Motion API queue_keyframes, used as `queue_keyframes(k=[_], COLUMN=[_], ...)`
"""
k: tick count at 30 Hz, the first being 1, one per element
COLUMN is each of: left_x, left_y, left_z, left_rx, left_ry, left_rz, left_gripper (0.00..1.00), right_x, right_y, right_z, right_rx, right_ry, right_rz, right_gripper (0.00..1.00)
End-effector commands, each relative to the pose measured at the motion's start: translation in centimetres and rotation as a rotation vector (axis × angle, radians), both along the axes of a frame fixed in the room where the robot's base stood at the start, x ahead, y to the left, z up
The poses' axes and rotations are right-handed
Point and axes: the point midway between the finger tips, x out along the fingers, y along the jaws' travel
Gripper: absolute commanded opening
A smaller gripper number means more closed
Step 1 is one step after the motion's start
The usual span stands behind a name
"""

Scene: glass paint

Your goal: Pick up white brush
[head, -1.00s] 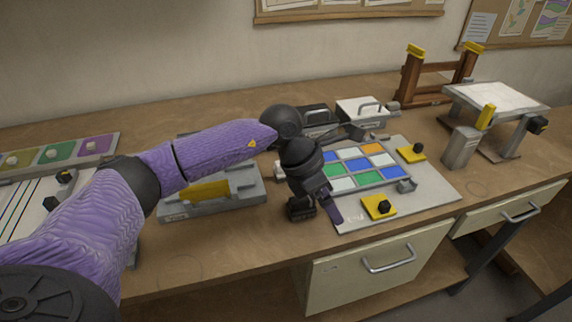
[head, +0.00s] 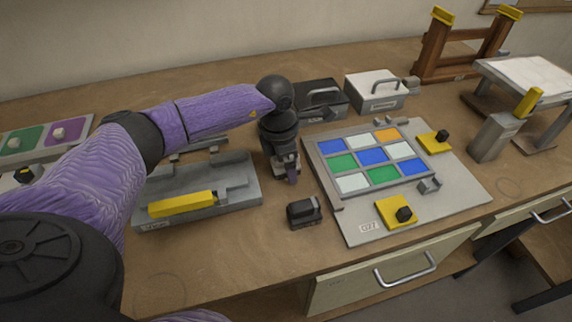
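I cannot make out a white brush for certain in the head view. My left gripper (head: 286,172) points down over the table, between the grey tool tray and the tile board. A small pale patch shows around its fingertips, but I cannot tell whether this is part of the gripper or another thing. The dark wrist hides the gap between the fingers, so its opening is unclear. My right gripper is not in view.
A grey tray (head: 235,192) with a yellow bar (head: 182,204) lies left. A small black block (head: 303,213) stands in front of the gripper. The board (head: 455,203) with coloured tiles lies right. Black (head: 318,99) and white (head: 374,95) handled boxes stand behind.

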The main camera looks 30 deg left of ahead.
Motion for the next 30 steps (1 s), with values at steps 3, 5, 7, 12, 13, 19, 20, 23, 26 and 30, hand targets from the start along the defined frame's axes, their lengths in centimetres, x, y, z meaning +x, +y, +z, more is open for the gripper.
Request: queue_keyframes(k=[3, 5, 7, 12, 13, 19, 20, 23, 26, 30], left_x=[0.0, 0.0, 0.0, 0.0, 0.0, 0.0, 0.0, 0.0, 0.0, 0.1], left_y=[0.0, 0.0, 0.0, 0.0, 0.0, 0.0, 0.0, 0.0, 0.0, 0.0], left_z=[-0.3, -0.2, -0.2, -0.2, -0.2, -0.2, -0.2, -0.1, -0.1, 2.1], left_rx=[-0.001, -0.001, -0.001, -0.001, -0.001, -0.001, -0.001, -0.001, -0.001, -0.001], left_ry=[-0.001, -0.001, -0.001, -0.001, -0.001, -0.001, -0.001, -0.002, -0.002, -0.006], left_rz=[-0.001, -0.001, 0.0, 0.0, 0.0, 0.0, 0.0, 0.0, 0.0, -0.001], left_gripper=[1.0, 1.0, 0.96, 0.6, 0.53, 0.11, 0.05, 0.02, 0.01, 0.01], right_x=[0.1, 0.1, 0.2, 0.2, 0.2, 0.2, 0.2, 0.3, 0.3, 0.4], right_y=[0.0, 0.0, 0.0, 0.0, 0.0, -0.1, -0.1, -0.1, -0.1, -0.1], right_z=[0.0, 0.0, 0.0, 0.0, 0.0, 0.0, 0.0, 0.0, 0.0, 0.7], right_rx=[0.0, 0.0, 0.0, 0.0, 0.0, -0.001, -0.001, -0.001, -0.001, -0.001], right_ry=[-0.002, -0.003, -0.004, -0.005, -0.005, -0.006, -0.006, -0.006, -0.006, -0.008], right_rz=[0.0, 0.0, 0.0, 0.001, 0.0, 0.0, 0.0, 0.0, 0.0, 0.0], right_gripper=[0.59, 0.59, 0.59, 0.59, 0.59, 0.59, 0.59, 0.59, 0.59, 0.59])
